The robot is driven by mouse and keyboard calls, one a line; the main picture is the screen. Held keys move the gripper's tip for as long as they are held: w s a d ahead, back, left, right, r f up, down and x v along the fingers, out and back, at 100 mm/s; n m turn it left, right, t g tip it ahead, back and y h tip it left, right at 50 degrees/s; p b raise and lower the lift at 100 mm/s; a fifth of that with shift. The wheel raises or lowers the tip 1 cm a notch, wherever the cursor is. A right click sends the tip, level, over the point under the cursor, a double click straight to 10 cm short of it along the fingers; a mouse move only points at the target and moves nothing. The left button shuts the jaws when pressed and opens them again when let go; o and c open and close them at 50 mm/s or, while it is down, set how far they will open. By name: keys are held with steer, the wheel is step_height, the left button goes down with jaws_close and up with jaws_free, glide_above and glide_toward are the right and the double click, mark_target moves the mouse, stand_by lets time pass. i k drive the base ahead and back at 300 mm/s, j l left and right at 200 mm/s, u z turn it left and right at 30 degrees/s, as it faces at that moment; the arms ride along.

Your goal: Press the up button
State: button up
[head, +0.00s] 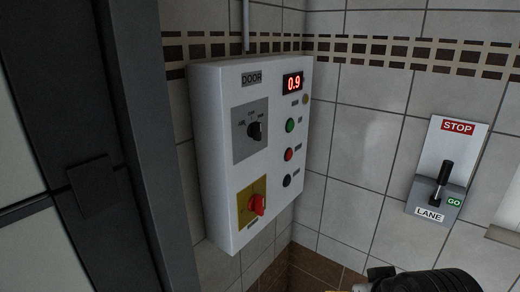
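A white control box (222,150) marked DOOR hangs on the tiled wall left of centre. A green button (290,125), a red button (288,154) and a black button (287,180) sit in a column on its right side. Small labels stand beside them, too small to read, so I cannot tell for sure which one is up. Part of my gripper (400,281) shows at the bottom edge, below and right of the box, apart from it. Its fingers are not clear, so its opening cannot be told.
The box also carries a red display (292,83) reading 0.9, a black selector knob (255,130) and a red rotary switch (257,205). A STOP/GO LANE lever (441,185) is on the right wall. A dark door frame (125,150) stands at left.

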mark_target(291, 125)
steer(key=i+l+u, duration=0.1)
steer(key=i+u, duration=0.25)
steer(key=i+l+u, duration=0.3)
steer(key=i+j, duration=0.05)
steer(key=j, duration=0.05)
